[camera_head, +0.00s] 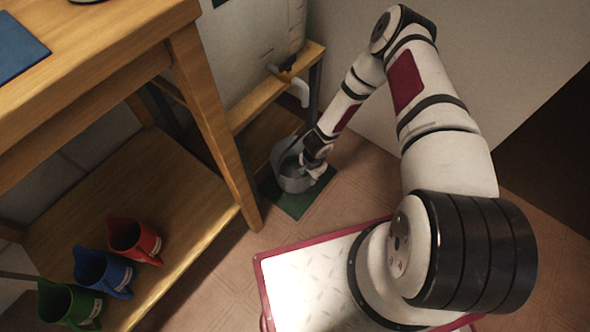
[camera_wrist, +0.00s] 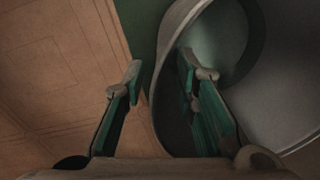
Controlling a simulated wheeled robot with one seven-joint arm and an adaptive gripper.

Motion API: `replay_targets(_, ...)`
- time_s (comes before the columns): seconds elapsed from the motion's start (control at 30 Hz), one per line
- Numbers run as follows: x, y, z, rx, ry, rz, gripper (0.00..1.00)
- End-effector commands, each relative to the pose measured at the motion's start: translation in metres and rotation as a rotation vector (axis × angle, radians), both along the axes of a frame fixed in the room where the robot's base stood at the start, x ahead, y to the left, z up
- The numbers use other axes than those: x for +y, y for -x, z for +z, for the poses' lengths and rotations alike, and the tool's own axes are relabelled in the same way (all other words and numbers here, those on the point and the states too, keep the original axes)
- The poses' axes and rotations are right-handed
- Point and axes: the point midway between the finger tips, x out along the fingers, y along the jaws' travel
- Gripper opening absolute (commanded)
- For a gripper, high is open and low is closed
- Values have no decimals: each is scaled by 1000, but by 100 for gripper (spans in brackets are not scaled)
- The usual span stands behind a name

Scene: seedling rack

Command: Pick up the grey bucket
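The grey bucket (camera_head: 293,184) stands upright on a dark green mat (camera_head: 297,207) on the floor, beneath the white pipe of a tank. My gripper (camera_head: 312,166) reaches down at the bucket's right side in the head view. In the wrist view my gripper (camera_wrist: 163,82) is open, with one finger on each side of the wall of the bucket (camera_wrist: 172,28). The left finger is outside over the floor, and the right finger is inside the rim. A gap shows between the left finger and the wall. The bucket's handle cannot be made out clearly.
A wooden bench (camera_head: 205,90) stands at left, its leg close to the bucket. Red (camera_head: 134,240), blue (camera_head: 103,270) and green (camera_head: 70,304) jugs stand on its lower shelf. The tank (camera_head: 255,45) sits on a wooden stand behind the bucket. A wall rises behind my arm.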

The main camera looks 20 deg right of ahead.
Motion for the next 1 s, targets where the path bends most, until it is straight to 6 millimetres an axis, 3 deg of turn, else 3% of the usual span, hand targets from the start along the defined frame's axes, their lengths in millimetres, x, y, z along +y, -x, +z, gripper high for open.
replay_targets(0.1, 1, 0, -14, 0, -1, -1, 27)
replay_targets(0.4, 1, -1, -16, 0, -1, 0, 27)
replay_targets(0.53, 1, -1, -16, 0, -1, 0, 0)
replay_targets(1.0, 1, -2, -15, -1, -1, 0, 0)
